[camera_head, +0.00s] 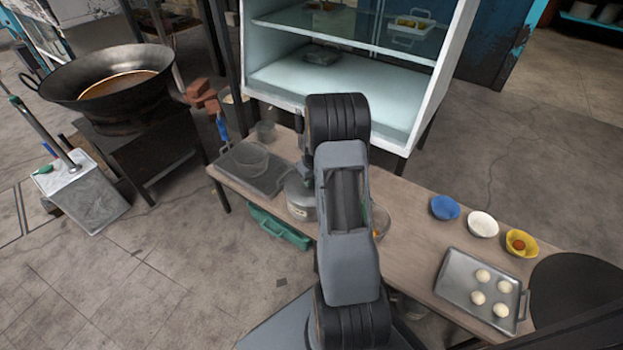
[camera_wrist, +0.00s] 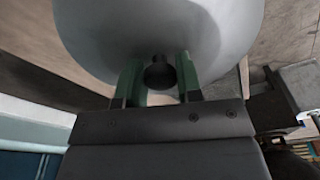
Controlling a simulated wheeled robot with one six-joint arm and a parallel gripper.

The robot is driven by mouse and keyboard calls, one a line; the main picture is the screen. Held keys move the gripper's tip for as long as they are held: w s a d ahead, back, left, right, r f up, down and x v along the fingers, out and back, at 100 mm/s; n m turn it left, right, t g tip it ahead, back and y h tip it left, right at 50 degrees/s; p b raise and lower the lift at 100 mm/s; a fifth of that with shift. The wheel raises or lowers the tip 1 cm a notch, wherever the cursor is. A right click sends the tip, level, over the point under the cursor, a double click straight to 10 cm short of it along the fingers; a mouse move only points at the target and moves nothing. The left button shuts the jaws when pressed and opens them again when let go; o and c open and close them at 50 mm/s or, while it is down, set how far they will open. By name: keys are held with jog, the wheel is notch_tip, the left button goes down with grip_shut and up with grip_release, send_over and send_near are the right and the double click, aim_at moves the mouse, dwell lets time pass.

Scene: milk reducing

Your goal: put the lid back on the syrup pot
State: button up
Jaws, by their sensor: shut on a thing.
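The syrup pot (camera_head: 301,207) is a small grey metal pot with a pale label, partly hidden behind my arm near the front edge of the wooden table in the head view. In the wrist view the lid (camera_wrist: 165,25) is a broad, smooth, pale grey disc with a dark round knob (camera_wrist: 159,72). My gripper (camera_wrist: 159,82) is shut on this knob, with one green finger on each side. My arm hides most of the gripper in the head view. I cannot tell whether the lid touches the pot rim.
A dark tray (camera_head: 262,170) lies left of the pot. Blue (camera_head: 445,207), white (camera_head: 482,224) and yellow bowls (camera_head: 521,243) and a metal tray (camera_head: 462,290) of dough balls stand to the right. A glass-shelved cabinet (camera_head: 425,95) rises behind. A wok (camera_head: 110,95) stands at left.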

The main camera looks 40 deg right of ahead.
jog(key=o, duration=1.1)
jog(key=shift+o, duration=0.3)
jog(key=o, duration=0.4)
jog(key=shift+r, duration=0.15)
jog(key=shift+r+p, duration=2.6)
jog(key=shift+r, duration=0.8)
grip_shut()
